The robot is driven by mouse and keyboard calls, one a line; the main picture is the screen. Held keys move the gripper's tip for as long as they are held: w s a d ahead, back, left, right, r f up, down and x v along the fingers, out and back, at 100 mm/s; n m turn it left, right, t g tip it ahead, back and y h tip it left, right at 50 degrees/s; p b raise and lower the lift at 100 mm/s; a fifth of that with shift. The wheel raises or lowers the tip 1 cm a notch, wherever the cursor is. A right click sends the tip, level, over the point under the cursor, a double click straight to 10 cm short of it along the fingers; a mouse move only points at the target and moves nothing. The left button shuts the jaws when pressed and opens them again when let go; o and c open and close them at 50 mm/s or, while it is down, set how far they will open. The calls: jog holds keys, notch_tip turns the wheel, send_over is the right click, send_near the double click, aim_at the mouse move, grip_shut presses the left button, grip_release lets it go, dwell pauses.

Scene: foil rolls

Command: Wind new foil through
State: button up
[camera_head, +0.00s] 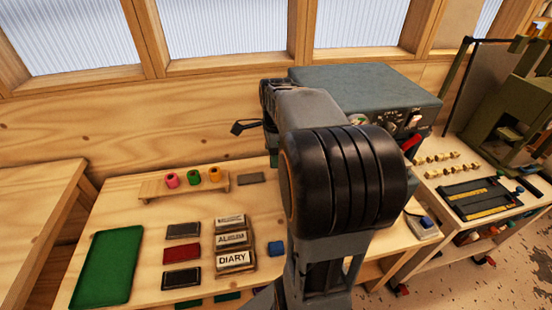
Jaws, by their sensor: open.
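Three small rolls stand in a row on a low wooden rack (153,190) on the bench: a pink roll (172,180), a green roll (194,177) and a yellow-orange roll (214,174). A grey machine (365,82) stands at the back of the bench, with knobs and a red lever (412,141) on its right side. My arm crosses in front of it and hides much of its front, so any foil path there is hidden. My gripper is not visible; the far end of my arm is by the machine's left side.
A green tray (108,265) lies at the bench's left. Dark and red pads (182,252) and lettered blocks, one reading DIARY (233,260), lie mid-bench, with a blue block (276,248) beside them. A right-hand table holds brass pieces (450,165) and a black tray (478,200).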

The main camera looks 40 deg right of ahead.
jog(key=shift+f, duration=1.05)
jog(key=c, duration=0.9)
jog(key=shift+s+d+r+t+y+p, duration=0.15)
jog(key=shift+t+y+p, duration=0.3)
jog(key=shift+y, duration=0.55)
jog(key=shift+t+y, duration=0.55)
jog(key=shift+y, duration=0.55)
jog(key=o, duration=0.9)
jog(key=shift+r, duration=0.1)
